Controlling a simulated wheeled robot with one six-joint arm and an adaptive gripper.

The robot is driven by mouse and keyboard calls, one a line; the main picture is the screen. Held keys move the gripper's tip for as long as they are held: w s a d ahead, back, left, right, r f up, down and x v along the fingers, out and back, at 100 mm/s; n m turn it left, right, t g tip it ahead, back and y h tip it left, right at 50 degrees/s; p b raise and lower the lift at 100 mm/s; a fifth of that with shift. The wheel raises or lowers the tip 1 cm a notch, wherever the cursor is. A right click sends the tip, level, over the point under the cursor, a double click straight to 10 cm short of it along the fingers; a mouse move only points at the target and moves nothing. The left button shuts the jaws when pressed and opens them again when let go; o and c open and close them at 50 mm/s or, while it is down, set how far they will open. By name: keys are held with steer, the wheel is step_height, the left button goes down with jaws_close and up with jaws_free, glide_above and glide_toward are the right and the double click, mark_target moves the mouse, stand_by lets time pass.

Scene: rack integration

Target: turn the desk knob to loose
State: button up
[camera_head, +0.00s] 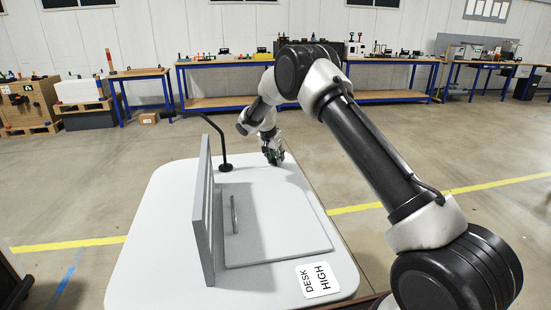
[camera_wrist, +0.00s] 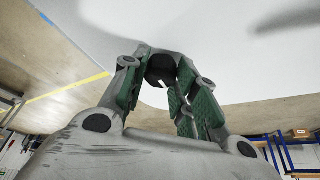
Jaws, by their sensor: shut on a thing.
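My gripper (camera_head: 273,154) is low at the desk's far edge. The head view does not show the knob, as my gripper covers that spot. In the wrist view, a round black knob (camera_wrist: 161,67) with a small pale mark sits between the green-padded fingers of my gripper (camera_wrist: 160,76). The fingers are closed around the knob. I cannot read from the mark how far the knob is turned.
A grey upright panel (camera_head: 203,215) and a flat grey plate (camera_head: 280,225) with a bar handle (camera_head: 234,215) are on the desk. A black bent-arm stand (camera_head: 224,150) stands left of my gripper. Blue-legged workbenches (camera_head: 300,97) line the back wall. Open floor lies between.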

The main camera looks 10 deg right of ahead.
steer(key=n+y, duration=0.1)
steer(key=n, duration=0.2)
steer(key=shift+s+d+n+t, duration=0.1)
steer(key=shift+n+t, duration=0.2)
steer(key=shift+t, duration=0.1)
steer(key=n+y, duration=0.1)
steer(key=n, duration=0.2)
steer(key=shift+n+y, duration=0.3)
steer(key=n+y, duration=0.1)
steer(key=n, duration=0.2)
steer(key=n+y, duration=0.1)
steer(key=n, duration=0.2)
steer(key=shift+d, duration=0.2)
steer(key=n+y, duration=0.1)
steer(key=n, duration=0.2)
steer(key=n+g+y, duration=0.1)
steer(key=n, duration=0.2)
steer(key=shift+w+d+n+g, duration=0.1)
steer(key=shift+w+n+g, duration=0.1)
steer(key=shift+n+g, duration=0.1)
steer(key=n+g, duration=0.1)
steer(key=n, duration=0.2)
steer(key=shift+n+y, duration=0.3)
steer(key=shift+y, duration=0.1)
steer(key=shift+w+n+g, duration=0.1)
steer(key=shift+n+g, duration=0.8)
steer(key=shift+n, duration=0.8)
steer(key=o, duration=1)
